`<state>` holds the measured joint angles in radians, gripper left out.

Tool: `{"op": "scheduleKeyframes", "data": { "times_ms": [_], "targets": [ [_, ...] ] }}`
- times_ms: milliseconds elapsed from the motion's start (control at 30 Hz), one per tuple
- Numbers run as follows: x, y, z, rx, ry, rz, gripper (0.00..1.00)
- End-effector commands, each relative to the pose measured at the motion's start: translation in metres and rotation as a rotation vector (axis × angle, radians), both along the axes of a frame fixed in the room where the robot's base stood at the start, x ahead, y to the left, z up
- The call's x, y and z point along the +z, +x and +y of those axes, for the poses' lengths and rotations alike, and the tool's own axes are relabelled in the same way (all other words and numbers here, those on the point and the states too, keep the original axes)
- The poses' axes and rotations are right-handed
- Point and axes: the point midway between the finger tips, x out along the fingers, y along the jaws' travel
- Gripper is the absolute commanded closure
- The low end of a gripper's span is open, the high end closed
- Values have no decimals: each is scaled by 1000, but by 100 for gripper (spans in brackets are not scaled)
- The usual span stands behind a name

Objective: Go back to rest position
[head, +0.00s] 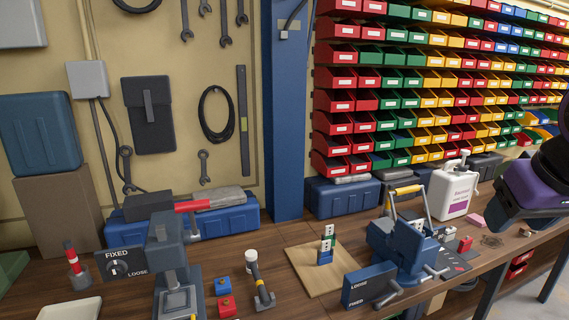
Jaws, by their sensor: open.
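My gripper (497,215) is at the right side of the head view, at the end of my dark purple and black arm. It hangs above the right part of the wooden workbench (300,236), to the right of the white jug (453,190). It is open, and I see nothing held in it. Its fingers are hard to make out at this angle.
A blue vise (398,250) and a wooden board with a small stacked block (326,246) stand mid-bench. A grey device (168,255) and red and blue blocks are at left. Colored bins (385,105) fill the back wall. Floor shows at lower right.

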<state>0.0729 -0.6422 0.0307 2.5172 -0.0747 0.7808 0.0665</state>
Motion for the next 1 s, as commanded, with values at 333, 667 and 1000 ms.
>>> {"op": "scheduleKeyframes", "data": {
  "times_ms": [333,667,1000],
  "targets": [
    [8,-44,20,84,63,25,46],
    [8,-44,20,84,63,26,46],
    [8,-44,20,84,62,25,46]
  ]
}}
